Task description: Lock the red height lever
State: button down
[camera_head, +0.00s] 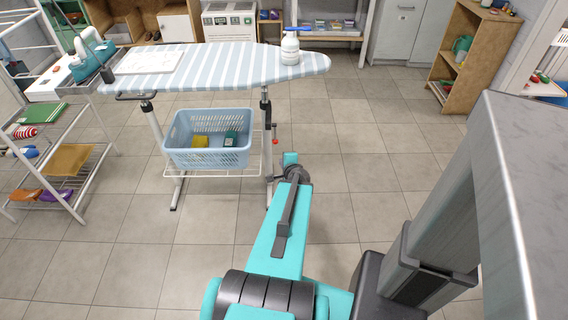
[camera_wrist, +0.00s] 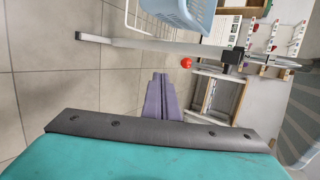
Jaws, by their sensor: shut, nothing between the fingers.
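The red height lever shows as a small red knob (camera_head: 275,141) on the right leg of the ironing board (camera_head: 225,66), below the board top. In the wrist view the red knob (camera_wrist: 186,63) is just beyond and to the right of my fingertips, apart from them. A dark clamp block (camera_wrist: 232,57) sits on the leg near it. My gripper (camera_wrist: 160,76) is shut and empty, its two purple fingers together. In the head view my teal arm reaches toward the right leg, and the fingers are hidden behind it.
A blue basket (camera_head: 207,139) with a yellow and a dark green item sits on the rack under the board. A spray bottle (camera_head: 290,48) stands on the board. A white shelf rack (camera_head: 60,165) is at the left. The tiled floor to the right is clear.

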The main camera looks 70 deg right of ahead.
jog(key=shift+s+a+r+p, duration=0.1)
jog(key=shift+s+a+p, duration=0.6)
jog(key=shift+p, duration=0.55)
jog(key=shift+w+a, duration=0.1)
jog(key=shift+a, duration=0.05)
